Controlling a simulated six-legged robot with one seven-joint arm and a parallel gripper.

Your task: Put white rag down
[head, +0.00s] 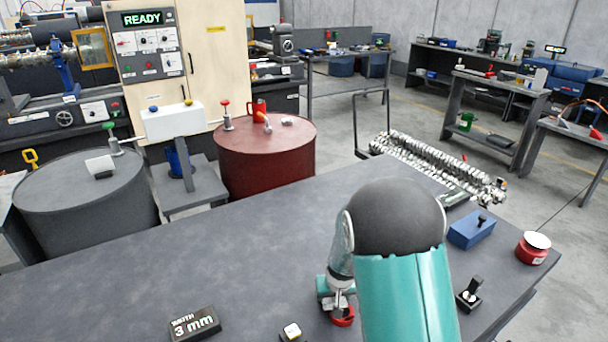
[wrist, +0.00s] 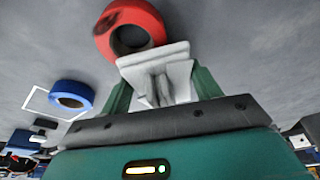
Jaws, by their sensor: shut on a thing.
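In the wrist view my gripper (wrist: 160,86) has its green fingers shut on a white rag (wrist: 150,62). The rag is folded, with creases hanging between the fingers. A red ring (wrist: 143,16) lies on the grey surface just beyond the rag and is partly covered by it. In the head view my gripper (head: 337,292) is low over the grey table (head: 230,265), beside the red ring (head: 343,317). My arm hides much of it, and the rag cannot be made out there. I cannot tell whether the rag touches the table or ring.
A blue ring (wrist: 72,95) lies nearby by a white outline. A "3 mm" block (head: 195,324), a blue block (head: 471,230) and a red tin (head: 532,248) stand on the table. Behind are a grey barrel (head: 85,205) and a red barrel (head: 265,160). The table's left middle is clear.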

